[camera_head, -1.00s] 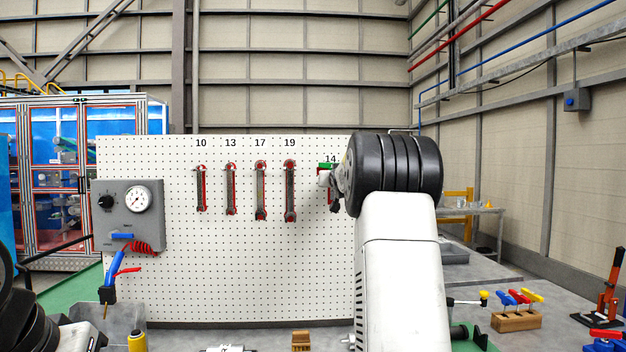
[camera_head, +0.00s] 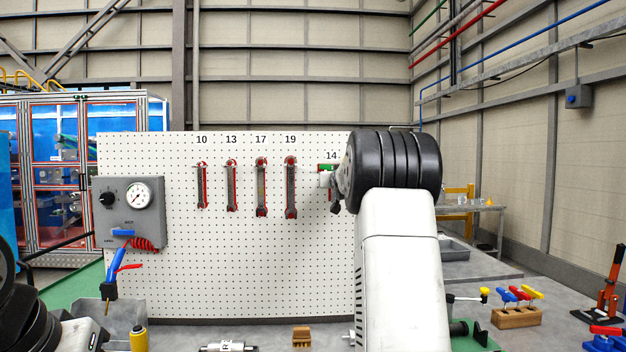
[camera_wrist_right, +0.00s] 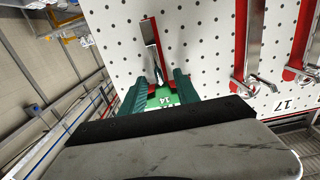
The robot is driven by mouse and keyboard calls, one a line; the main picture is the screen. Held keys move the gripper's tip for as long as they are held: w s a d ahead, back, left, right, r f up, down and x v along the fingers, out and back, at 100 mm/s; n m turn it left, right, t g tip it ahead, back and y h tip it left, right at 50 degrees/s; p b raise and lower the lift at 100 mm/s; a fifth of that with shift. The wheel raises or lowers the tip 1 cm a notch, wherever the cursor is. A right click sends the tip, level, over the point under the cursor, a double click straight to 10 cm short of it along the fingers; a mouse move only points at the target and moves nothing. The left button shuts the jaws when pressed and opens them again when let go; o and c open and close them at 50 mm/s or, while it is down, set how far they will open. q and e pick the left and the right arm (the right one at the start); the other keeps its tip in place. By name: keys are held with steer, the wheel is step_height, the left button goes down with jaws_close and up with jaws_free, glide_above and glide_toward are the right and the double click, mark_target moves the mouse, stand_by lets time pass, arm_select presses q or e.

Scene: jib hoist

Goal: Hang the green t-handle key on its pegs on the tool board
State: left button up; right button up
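The green t-handle key (camera_head: 325,167) is at the board's right side, under the label 14. My right gripper (camera_head: 332,180) is in front of it and hides most of its shaft. In the right wrist view the green handle (camera_wrist_right: 163,97), marked 14, lies between the two dark green fingers (camera_wrist_right: 160,84), which appear closed on its sides. A red outline and a grey shaft-like strip (camera_wrist_right: 150,35) show on the board beyond. Whether the key rests on its pegs cannot be seen. The tool board (camera_head: 240,265) is white and perforated. My left gripper is out of view.
Several wrenches (camera_head: 261,188) hang on red outlines left of the key. A grey gauge box (camera_head: 129,212) is at the board's left. A wooden block with coloured handles (camera_head: 516,317) stands on the bench at right. The board's lower middle is clear.

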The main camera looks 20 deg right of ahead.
steer(key=shift+s, duration=0.1)
steer(key=v, duration=0.7)
steer(key=shift+s, duration=0.3)
steer(key=shift+a, duration=0.2)
steer(key=s+a+f+n+g+y, duration=0.1)
steer(key=s+a+f+g+y, duration=0.1)
steer(key=s+a+f, duration=0.5)
steer(key=s+a+f+n+g+y, duration=0.1)
steer(key=s+a+f+g, duration=0.4)
steer(key=s, duration=1.5)
steer(key=s+a+f+n+g+y, duration=0.1)
steer(key=s+a+f+g+y, duration=0.2)
steer(key=s+a+f, duration=0.7)
steer(key=s+a+g, duration=0.1)
steer(key=s, duration=0.2)
steer(key=shift+s+n+y, duration=0.3)
steer(key=shift+s, duration=0.1)
steer(key=shift+f, duration=0.1)
